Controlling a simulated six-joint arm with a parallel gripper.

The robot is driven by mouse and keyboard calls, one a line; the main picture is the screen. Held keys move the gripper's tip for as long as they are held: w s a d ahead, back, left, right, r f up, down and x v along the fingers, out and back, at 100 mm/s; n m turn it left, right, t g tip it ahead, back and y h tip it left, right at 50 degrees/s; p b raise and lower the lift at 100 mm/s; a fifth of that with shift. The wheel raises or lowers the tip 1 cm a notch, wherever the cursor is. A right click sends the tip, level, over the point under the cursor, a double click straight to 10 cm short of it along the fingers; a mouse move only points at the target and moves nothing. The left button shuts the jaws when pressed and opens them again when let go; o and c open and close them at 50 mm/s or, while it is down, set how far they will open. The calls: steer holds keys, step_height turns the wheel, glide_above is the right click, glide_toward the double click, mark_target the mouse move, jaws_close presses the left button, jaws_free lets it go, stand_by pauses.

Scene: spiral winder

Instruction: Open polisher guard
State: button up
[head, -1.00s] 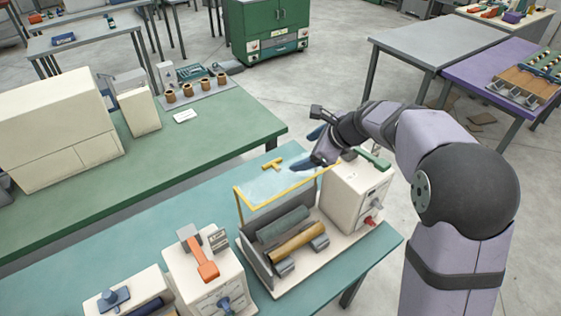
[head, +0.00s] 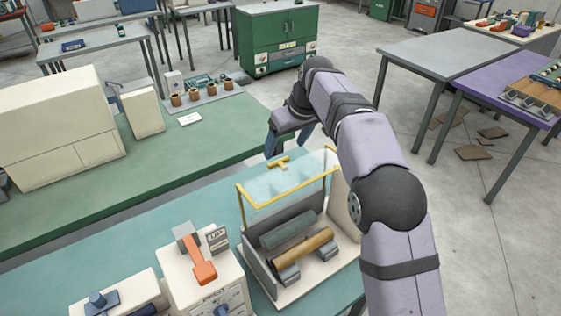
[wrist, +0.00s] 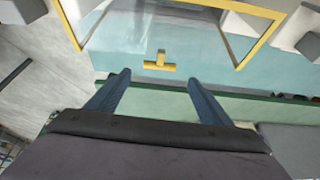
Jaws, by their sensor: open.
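The polisher guard is a clear panel with a yellow frame (head: 297,191) above the rollers in the head view. Its yellow frame also shows in the wrist view (wrist: 235,8). A yellow T-shaped handle (head: 278,163) sits at the panel's far side. In the wrist view the handle (wrist: 160,62) is just ahead of the fingertips, in line with the gap between them. My gripper (head: 287,147) is open and empty, beyond the handle in the head view. Its two blue fingers show in the wrist view (wrist: 159,77), apart from the handle.
Under the guard are a green-grey roller (head: 287,229) and a tan roller (head: 303,243). A cream machine with an orange lever (head: 202,270) stands to the left. A green bench (head: 170,165) lies behind. Grey floor is open beyond the benches.

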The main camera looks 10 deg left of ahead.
mark_target(279, 161)
steer(key=shift+f, duration=0.15)
steer(key=shift+p+x, duration=1.45)
steer(key=shift+x, duration=2.1)
steer(key=c, duration=1.5)
steer(key=shift+b, duration=0.3)
